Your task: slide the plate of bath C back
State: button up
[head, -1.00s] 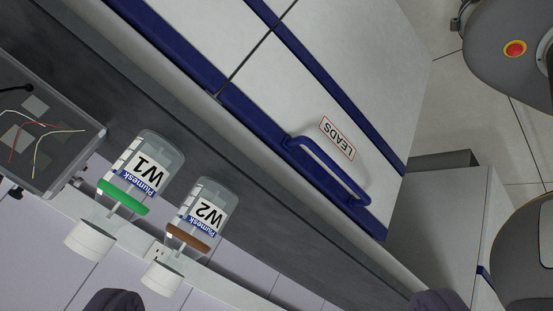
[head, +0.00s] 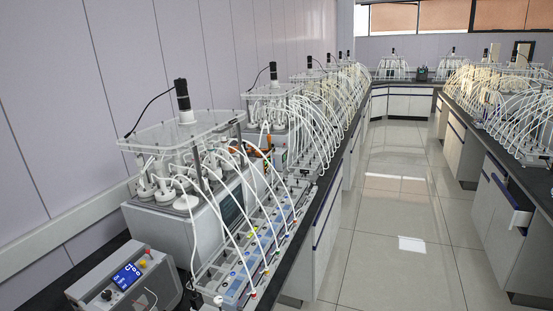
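Several baths with clear plates stand in a row on the left bench. The nearest bath (head: 170,235) is a grey box with a clear plate (head: 165,132) raised above it, and a black motor (head: 182,95) stands on the plate. White tubes run from it to a rack (head: 262,245) on its right. A second bath's plate (head: 272,92) is behind it. I see no letter that tells which is bath C. My gripper is not in view.
A grey power unit (head: 125,278) with a blue display stands at the near left. The aisle floor (head: 390,220) is clear. On the right bench, a drawer (head: 515,205) stands partly out. More tubed baths stand along that bench.

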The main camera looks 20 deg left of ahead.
aim_at(172, 136)
jog(key=i+u, duration=0.1)
jog(key=i, duration=0.35)
jog(key=i+l+u, duration=0.1)
jog(key=i, duration=0.35)
jog(key=i+l+u, duration=0.1)
jog(key=i, duration=0.35)
jog(key=i+l+u, duration=0.1)
jog(key=i, duration=0.35)
jog(key=i+l+u, duration=0.1)
jog(key=i+l, duration=0.2)
jog(key=i, duration=0.15)
jog(key=i+l+u, duration=0.1)
jog(key=i, duration=0.35)
jog(key=l, duration=0.1)
